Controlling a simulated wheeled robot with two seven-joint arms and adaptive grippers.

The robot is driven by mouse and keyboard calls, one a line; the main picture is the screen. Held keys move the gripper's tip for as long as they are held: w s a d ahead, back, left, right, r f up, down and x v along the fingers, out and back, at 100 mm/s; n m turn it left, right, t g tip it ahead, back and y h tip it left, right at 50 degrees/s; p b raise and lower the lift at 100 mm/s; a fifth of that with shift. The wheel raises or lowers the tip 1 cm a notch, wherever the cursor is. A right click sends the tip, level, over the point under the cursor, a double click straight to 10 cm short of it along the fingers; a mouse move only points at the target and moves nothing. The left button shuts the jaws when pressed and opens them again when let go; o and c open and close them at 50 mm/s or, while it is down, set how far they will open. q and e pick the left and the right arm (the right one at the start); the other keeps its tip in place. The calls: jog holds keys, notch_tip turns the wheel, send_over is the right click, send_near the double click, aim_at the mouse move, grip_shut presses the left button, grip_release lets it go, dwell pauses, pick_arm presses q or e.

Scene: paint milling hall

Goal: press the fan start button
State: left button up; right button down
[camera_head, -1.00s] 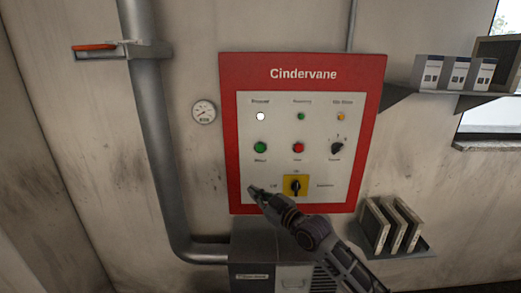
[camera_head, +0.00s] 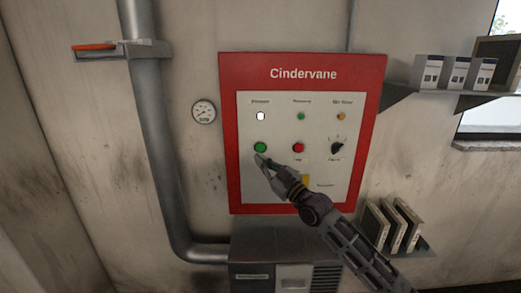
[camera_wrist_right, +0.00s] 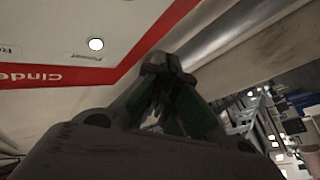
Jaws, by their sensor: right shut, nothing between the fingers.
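A red-framed control panel (camera_head: 231,120) marked "Cindervane" is on the wall in the head view. Its green button (camera_head: 260,147) is at the left of the middle row, with a red button (camera_head: 298,147) to its right. My right gripper (camera_head: 261,159) is shut and empty, its tips just below the green button. I cannot tell whether they touch it. The right gripper also fills the middle of the wrist view (camera_wrist_right: 165,75), where the green button itself is not visible. My left gripper is not in view.
A white lamp (camera_head: 261,116) is above the green button. A black knob (camera_head: 337,147) is to the right. A yellow-backed switch (camera_head: 306,181) is partly hidden behind my right gripper. A grey pipe (camera_head: 150,120) and a gauge (camera_head: 204,111) are left of the panel.

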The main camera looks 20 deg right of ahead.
aim_at(261, 149)
jog(key=shift+w, duration=0.2)
jog(key=shift+w+d+b, duration=0.4)
jog(key=shift+w+b, duration=0.65)
jog(key=shift+w, duration=0.3)
jog(key=shift+w+d+b, duration=0.4)
jog(key=shift+w+b, duration=0.65)
jog(key=shift+w, duration=0.3)
jog(key=shift+w+d+b, duration=0.4)
jog(key=shift+w+b, duration=0.65)
jog(key=shift+w, duration=0.3)
jog(key=shift+w+d+b, duration=0.25)
jog(key=shift+w+b, duration=0.5)
jog(key=shift+w, duration=0.05)
dwell(0.4)
jog(key=shift+s+a, duration=0.15)
jog(key=shift+s, duration=0.05)
jog(key=shift+s+a+p, duration=0.1)
jog(key=shift+s+p, duration=0.5)
jog(key=shift+p, duration=0.05)
jog(key=shift+s, duration=0.1)
dwell(0.4)
jog(key=shift+s+a+p, duration=0.25)
jog(key=shift+s+p, duration=0.2)
jog(key=shift+s, duration=0.35)
jog(key=shift+s+a+p, duration=0.2)
jog(key=shift+s+p, duration=0.25)
jog(key=shift+s, duration=0.3)
jog(key=shift+s+a+p, duration=0.25)
jog(key=shift+s+p, duration=0.2)
jog(key=shift+s, duration=0.35)
